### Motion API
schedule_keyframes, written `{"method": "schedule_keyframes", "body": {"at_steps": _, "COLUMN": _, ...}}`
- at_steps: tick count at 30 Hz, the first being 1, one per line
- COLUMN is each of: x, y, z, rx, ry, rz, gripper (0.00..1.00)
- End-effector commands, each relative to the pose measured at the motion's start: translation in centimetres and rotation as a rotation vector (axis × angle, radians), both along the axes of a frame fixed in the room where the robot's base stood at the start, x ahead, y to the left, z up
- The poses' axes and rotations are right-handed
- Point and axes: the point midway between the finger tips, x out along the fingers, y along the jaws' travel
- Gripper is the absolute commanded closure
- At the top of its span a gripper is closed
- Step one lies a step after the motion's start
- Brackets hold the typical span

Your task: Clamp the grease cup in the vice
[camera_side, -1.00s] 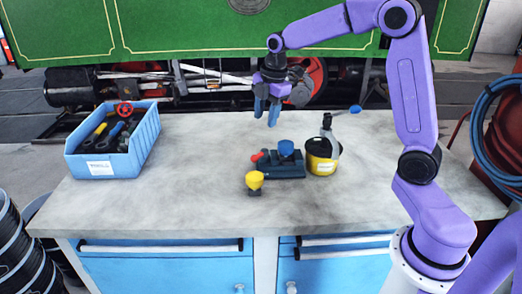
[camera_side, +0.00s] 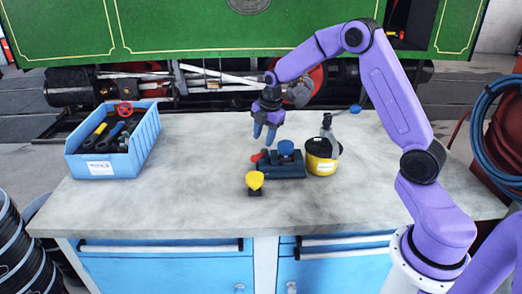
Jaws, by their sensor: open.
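My gripper (camera_side: 264,139) is open and empty, its blue fingers pointing down above the back left part of the vice. The vice (camera_side: 288,170) is a low dark blue block on the bench with a red handle end (camera_side: 257,157) at its left. A blue round-capped piece (camera_side: 286,147) stands at the top of the vice; I cannot tell whether it is between the jaws. A yellow-capped piece (camera_side: 254,180) on a small dark base stands upright on the bench, in front and left of the vice. Either capped piece could be the grease cup.
A blue bin (camera_side: 103,165) of tools is at the left. The bench (camera_side: 190,195) is clear between bin and vice. A green tram (camera_side: 180,25) stands behind.

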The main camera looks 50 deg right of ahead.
Motion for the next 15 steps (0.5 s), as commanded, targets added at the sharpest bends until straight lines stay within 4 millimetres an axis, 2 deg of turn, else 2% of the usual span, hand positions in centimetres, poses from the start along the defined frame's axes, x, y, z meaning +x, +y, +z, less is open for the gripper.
{"method": "schedule_keyframes", "body": {"at_steps": 1, "x": 0.1, "y": 0.0, "z": -1.1, "rx": 0.0, "ry": 0.005, "rz": -0.001, "gripper": 0.57}}
{"method": "schedule_keyframes", "body": {"at_steps": 6, "x": 0.7, "y": 0.0, "z": -3.8, "rx": 0.0, "ry": 0.003, "rz": -0.001, "gripper": 0.57}}
{"method": "schedule_keyframes", "body": {"at_steps": 15, "x": 1.2, "y": 0.0, "z": -6.1, "rx": 0.0, "ry": 0.0, "rz": -0.001, "gripper": 0.57}}
